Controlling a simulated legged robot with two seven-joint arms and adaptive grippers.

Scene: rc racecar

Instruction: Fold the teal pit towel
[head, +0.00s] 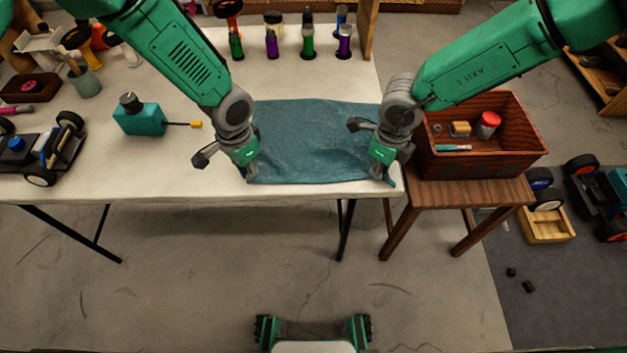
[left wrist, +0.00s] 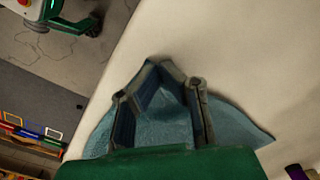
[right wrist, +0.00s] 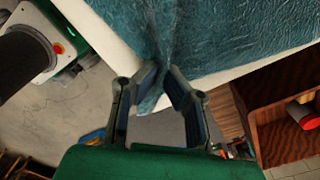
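The teal pit towel (head: 310,135) lies spread near the front edge of the white table. My left gripper (head: 248,173) is at its near left corner. In the left wrist view, the fingers of my left gripper (left wrist: 160,72) come together at the tips, with towel (left wrist: 235,120) between and on both sides of them. The exact pinch is partly hidden. My right gripper (head: 382,175) is at the near right corner. In the right wrist view, my right gripper (right wrist: 162,75) pinches the towel (right wrist: 225,35), which bunches into a crease, with a small end hanging between the fingers.
A wooden crate (head: 450,165) holding small items stands on a wooden stool (head: 470,193) at the right of the table (head: 180,178). A teal bottle (head: 140,120) and an RC car (head: 40,155) are on the left. Several small bottles (head: 308,47) stand behind the towel.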

